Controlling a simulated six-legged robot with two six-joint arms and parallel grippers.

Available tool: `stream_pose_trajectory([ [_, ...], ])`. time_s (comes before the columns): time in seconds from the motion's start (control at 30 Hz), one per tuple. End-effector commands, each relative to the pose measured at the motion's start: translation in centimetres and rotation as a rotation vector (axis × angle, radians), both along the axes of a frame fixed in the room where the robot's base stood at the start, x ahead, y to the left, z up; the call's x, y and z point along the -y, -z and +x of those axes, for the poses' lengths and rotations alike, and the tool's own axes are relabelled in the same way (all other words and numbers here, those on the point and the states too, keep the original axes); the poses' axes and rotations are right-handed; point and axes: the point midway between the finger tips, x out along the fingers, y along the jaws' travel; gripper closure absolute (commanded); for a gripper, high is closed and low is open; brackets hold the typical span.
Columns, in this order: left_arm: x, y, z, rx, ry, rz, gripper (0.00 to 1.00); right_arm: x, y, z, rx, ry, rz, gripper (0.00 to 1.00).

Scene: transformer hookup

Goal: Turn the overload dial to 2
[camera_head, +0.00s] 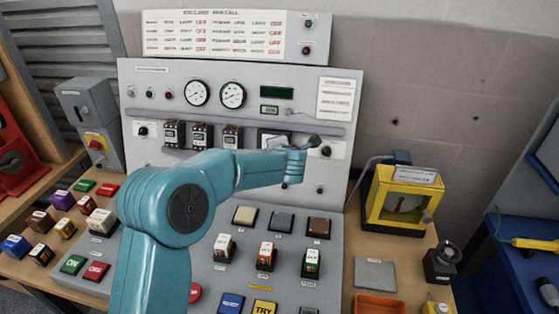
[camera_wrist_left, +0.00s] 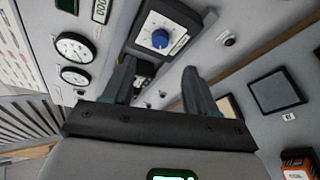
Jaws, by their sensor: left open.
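A round blue knob (camera_wrist_left: 160,38) sits on a white plate with scale marks on a dark-framed box, in the wrist view. It looks like the overload dial, but its lettering and pointer setting are too small to read. My left gripper (camera_wrist_left: 160,82) is open and empty. Its two dark fingers point toward the panel, with the knob beyond and apart from the fingertips. In the head view my teal left arm reaches across the grey panel (camera_head: 155,95). A pale plate (camera_head: 273,135) shows partly behind the arm there, and the blue knob is hidden. My right gripper is not in view.
Two round gauges (camera_head: 197,93) and a green display (camera_head: 277,92) are above the arm. Several breakers (camera_head: 198,137) are left of it. Switch blocks (camera_head: 267,256) and pads stand on the lower console. A yellow meter (camera_head: 402,197) stands at the right.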

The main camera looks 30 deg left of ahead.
Motion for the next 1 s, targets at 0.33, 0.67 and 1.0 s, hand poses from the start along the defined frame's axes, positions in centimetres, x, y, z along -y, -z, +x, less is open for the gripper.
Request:
stream_pose_trajectory([
  [0.33,3.0,-2.9,-4.4,0.000,0.000,-0.001,0.42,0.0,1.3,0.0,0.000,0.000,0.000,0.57],
  [0.67,3.3,-3.2,-4.9,0.000,-0.001,0.000,0.42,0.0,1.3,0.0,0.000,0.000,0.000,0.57],
  [1.0,3.3,-3.2,-4.8,-0.001,-0.001,-0.001,0.42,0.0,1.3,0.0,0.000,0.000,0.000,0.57],
])
